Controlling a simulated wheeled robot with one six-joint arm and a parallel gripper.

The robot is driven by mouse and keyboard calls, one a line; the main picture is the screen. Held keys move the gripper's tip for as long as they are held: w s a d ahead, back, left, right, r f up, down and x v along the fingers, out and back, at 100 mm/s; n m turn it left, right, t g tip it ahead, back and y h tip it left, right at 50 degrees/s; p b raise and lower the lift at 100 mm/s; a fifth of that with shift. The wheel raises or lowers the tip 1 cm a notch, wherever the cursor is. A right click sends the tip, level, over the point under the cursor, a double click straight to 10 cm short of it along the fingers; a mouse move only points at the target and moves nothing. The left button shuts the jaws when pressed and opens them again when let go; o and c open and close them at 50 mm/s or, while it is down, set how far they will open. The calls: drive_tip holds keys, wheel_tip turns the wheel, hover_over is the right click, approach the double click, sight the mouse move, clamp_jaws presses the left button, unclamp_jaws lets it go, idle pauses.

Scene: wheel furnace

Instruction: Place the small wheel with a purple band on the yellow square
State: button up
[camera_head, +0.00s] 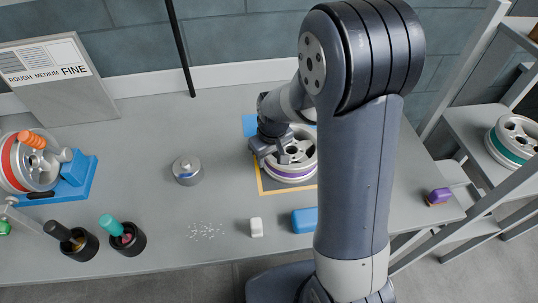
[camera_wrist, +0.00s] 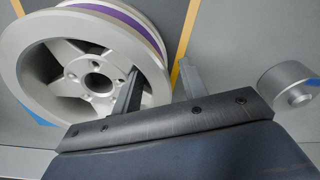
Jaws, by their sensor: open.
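The small wheel with a purple band (camera_head: 291,172) lies flat on the table, face up, beside my gripper. It fills the left of the wrist view (camera_wrist: 95,70). The yellow square (camera_head: 262,188) shows as an outline along the wheel's left and front; the wheel appears to lie inside it, though my arm hides the right side. A yellow line also shows in the wrist view (camera_wrist: 184,40). My gripper (camera_head: 266,158) is open at the wheel's left rim. In the wrist view its fingers (camera_wrist: 160,88) straddle the rim, one over the wheel and one outside; contact cannot be told.
A blue marking (camera_head: 249,124) lies behind the yellow outline. A grey metal cylinder (camera_head: 187,170) stands to the left. A shelf with a green-banded wheel (camera_head: 512,140) is at right.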

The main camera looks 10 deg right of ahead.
wheel_tip(320, 180, up, 12)
drive_tip(key=s, duration=0.1)
drive_tip(key=shift+s+d, duration=0.15)
drive_tip(key=shift+d, duration=0.15)
drive_tip(key=shift+r, duration=0.1)
drive_tip(key=f, duration=0.8)
drive_tip(key=w+f, duration=0.1)
drive_tip(key=f, duration=0.3)
drive_tip(key=shift+w+a, duration=0.1)
drive_tip(key=shift+a, duration=0.2)
drive_tip(key=shift+w+r, duration=0.1)
drive_tip(key=shift+r, duration=1.35)
